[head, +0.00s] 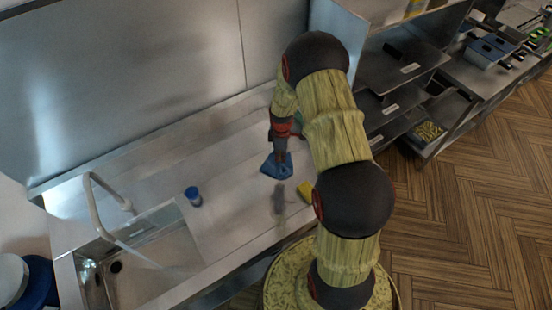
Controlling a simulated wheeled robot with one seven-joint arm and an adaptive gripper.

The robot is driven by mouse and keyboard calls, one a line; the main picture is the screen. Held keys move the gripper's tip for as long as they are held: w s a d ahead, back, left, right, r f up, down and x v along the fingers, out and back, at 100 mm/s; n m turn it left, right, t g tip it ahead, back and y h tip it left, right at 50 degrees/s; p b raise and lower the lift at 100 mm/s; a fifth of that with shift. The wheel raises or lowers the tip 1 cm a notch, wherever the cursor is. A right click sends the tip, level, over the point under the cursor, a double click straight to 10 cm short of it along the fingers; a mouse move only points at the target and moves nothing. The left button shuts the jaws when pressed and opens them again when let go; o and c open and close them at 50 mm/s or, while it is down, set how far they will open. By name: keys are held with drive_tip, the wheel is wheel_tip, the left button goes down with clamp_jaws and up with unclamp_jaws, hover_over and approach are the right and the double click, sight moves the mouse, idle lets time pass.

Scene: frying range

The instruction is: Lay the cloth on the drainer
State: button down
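A blue cloth (275,167) shows on the steel counter, near its middle right. My gripper (281,156) points down right at the cloth and overlaps it in this view. The fingertips are small and partly hidden against the cloth, so I cannot tell whether they are shut on it or whether the cloth is lifted. No ridged drainer stands out clearly; smooth bare steel (225,215) lies beside the sink (160,265) at lower left.
A blue-capped container (193,196) stands on the counter between the sink and the cloth. A curved tap (90,205) rises at the sink. A yellow item (305,190) lies right of the cloth, by my arm. Steel shelves (395,75) stand at the right.

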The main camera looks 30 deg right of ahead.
idle(0.3)
drive_tip(key=s+a+r+m+t+b, duration=0.2)
drive_tip(key=s+a+r+m+b, duration=0.3)
drive_tip(key=s+a+r+b, duration=0.4)
drive_tip(key=s+a+r+m+t+b, duration=0.3)
drive_tip(key=s+a+r+m+b, duration=0.2)
drive_tip(key=s+a+r+b, duration=0.4)
drive_tip(key=s+a+b, duration=0.1)
drive_tip(key=s+b, duration=0.3)
drive_tip(key=b, duration=0.2)
drive_tip(key=shift+s+r+t, duration=0.2)
drive_tip(key=shift+s+t, duration=0.1)
drive_tip(key=shift+s, duration=0.05)
